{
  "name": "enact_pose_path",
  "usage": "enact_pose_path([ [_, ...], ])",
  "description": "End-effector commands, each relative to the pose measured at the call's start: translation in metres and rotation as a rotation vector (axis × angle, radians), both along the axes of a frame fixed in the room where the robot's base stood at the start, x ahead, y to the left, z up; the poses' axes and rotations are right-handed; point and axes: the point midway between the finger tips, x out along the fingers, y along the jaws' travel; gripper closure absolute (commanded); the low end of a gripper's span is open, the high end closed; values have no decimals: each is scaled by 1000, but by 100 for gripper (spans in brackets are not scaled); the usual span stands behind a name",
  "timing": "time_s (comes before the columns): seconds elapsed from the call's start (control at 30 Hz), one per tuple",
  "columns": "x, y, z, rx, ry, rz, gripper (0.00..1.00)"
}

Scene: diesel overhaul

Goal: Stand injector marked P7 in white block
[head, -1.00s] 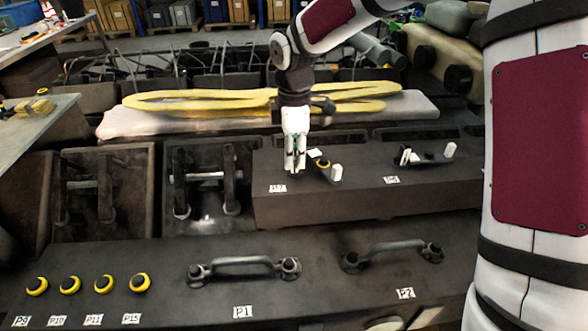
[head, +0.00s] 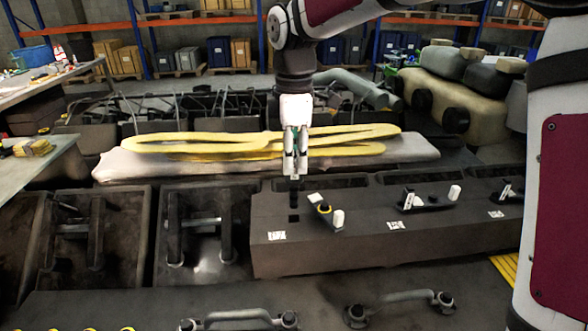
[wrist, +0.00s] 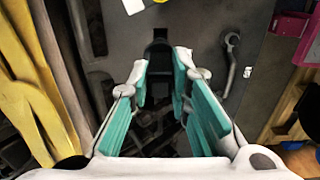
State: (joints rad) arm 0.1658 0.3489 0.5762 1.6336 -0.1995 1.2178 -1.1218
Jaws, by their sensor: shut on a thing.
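My gripper (head: 295,172) is shut on a dark, slim injector (head: 294,194) that hangs upright below the fingertips. In the wrist view the dark injector (wrist: 158,52) shows between the teal-padded fingers (wrist: 165,75). I cannot read a P7 mark on it. It is above the dark engine block (head: 350,255), over a dark square opening (head: 293,218); whether its lower end is clear of the block is hard to tell. I cannot make out a white block for certain in any view.
A yellow sling (head: 200,146) lies on a pale pad (head: 420,148) behind. Handled covers (head: 240,318) are in front. A workbench (head: 25,175) is at the left.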

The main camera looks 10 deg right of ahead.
Motion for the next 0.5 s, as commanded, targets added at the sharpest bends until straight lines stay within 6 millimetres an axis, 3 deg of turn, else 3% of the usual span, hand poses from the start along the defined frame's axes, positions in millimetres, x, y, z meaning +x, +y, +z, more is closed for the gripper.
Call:
enact_pose_path([
  [0.5, -1, 0, 19, 0, -1, 1, 100],
])
